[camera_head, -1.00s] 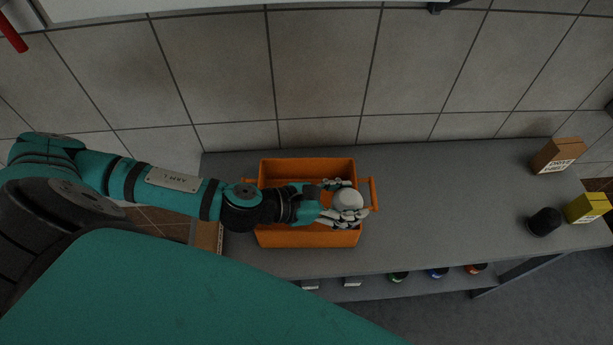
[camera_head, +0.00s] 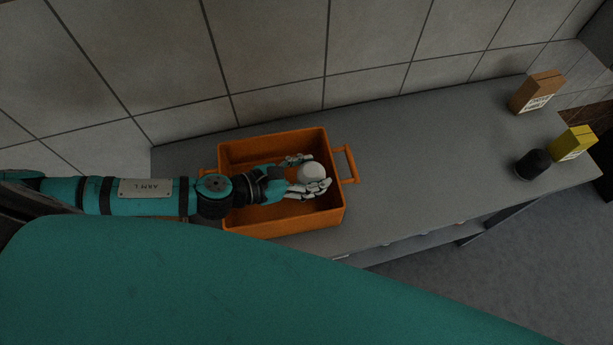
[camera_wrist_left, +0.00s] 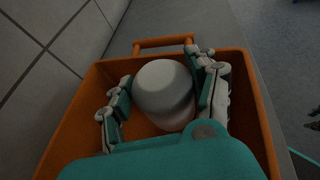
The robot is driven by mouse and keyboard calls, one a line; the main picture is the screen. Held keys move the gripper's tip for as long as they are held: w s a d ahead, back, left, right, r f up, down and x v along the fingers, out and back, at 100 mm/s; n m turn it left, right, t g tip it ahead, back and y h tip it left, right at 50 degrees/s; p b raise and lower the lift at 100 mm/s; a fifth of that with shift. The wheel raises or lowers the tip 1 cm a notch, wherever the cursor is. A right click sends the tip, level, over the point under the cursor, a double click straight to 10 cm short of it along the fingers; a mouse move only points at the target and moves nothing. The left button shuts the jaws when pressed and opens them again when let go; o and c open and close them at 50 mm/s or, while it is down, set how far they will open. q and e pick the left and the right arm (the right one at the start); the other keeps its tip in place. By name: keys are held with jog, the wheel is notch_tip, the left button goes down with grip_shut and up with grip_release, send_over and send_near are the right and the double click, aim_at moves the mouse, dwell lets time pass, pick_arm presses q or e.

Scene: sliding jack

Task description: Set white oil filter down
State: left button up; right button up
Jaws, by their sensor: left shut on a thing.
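The white oil filter (camera_head: 312,171) is held between the fingers of my left gripper (camera_head: 307,176), over the inside of the orange crate (camera_head: 284,226). In the left wrist view the filter (camera_wrist_left: 163,90) sits between the two finger sides of the gripper (camera_wrist_left: 165,100), with the orange crate (camera_wrist_left: 258,110) around it. My left gripper is shut on the filter. I cannot tell whether the filter touches the crate floor. My right gripper is not in view.
The crate stands on a grey workbench (camera_head: 420,150) against a tiled wall. A brown box (camera_head: 537,92), a yellow box (camera_head: 573,142) and a black cylinder (camera_head: 532,164) stand at the bench's right end. The bench between them and the crate is clear.

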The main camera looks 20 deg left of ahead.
pick_arm(q)
notch_tip(320, 180, down, 4)
jog(key=shift+b, duration=0.45)
jog(key=shift+f, duration=0.1)
jog(key=o, duration=1.2)
jog(key=shift+c, duration=0.2)
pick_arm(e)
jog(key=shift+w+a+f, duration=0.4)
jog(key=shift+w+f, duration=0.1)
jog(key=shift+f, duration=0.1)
